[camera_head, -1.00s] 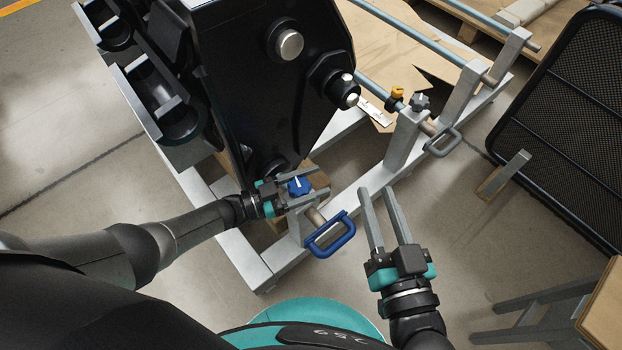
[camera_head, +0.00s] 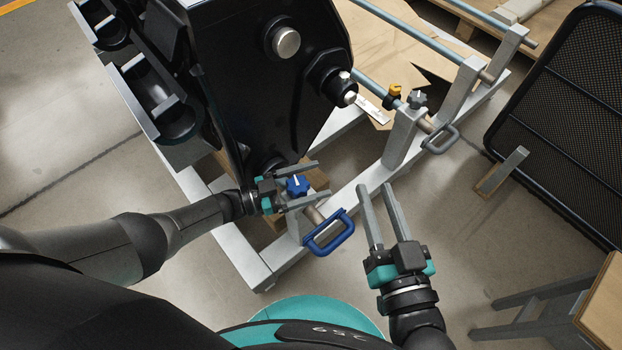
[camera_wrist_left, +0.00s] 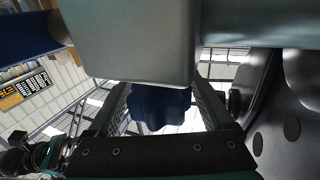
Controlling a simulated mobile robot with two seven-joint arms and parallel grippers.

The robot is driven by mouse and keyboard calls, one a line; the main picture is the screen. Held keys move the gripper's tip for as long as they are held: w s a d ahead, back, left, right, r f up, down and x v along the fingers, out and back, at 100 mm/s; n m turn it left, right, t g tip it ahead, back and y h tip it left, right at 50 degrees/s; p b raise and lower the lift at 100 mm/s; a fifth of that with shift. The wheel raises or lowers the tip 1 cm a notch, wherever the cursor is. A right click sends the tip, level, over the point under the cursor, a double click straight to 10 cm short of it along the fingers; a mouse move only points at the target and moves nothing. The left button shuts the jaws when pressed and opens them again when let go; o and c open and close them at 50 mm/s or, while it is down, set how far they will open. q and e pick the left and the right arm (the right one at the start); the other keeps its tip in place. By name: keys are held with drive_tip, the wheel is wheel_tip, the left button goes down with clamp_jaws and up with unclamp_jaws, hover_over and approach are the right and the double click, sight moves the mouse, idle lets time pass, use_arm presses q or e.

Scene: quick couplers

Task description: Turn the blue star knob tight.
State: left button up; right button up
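The blue star knob (camera_head: 297,186), with a white mark on top, sits on the post at the near end of the pale frame, beside the blue handle (camera_head: 329,234). My left gripper (camera_head: 322,181) is open around the knob, one finger on each side. In the left wrist view the knob (camera_wrist_left: 160,106) shows dark blue between the two fingers (camera_wrist_left: 160,98), with gaps beside it; a big grey block hides its upper part. My right gripper (camera_head: 376,185) is open and empty, to the right of the blue handle and apart from it.
A black machine body (camera_head: 265,85) stands close behind the knob. Further along the frame are a grey star knob (camera_head: 417,99), a grey handle (camera_head: 441,139) and a yellow part (camera_head: 394,90). A black mesh panel (camera_head: 565,120) stands at the right.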

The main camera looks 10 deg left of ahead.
use_arm(q)
drive_tip(key=shift+o, duration=0.5)
drive_tip(key=shift+a, duration=0.1)
drive_tip(key=v, duration=1.5)
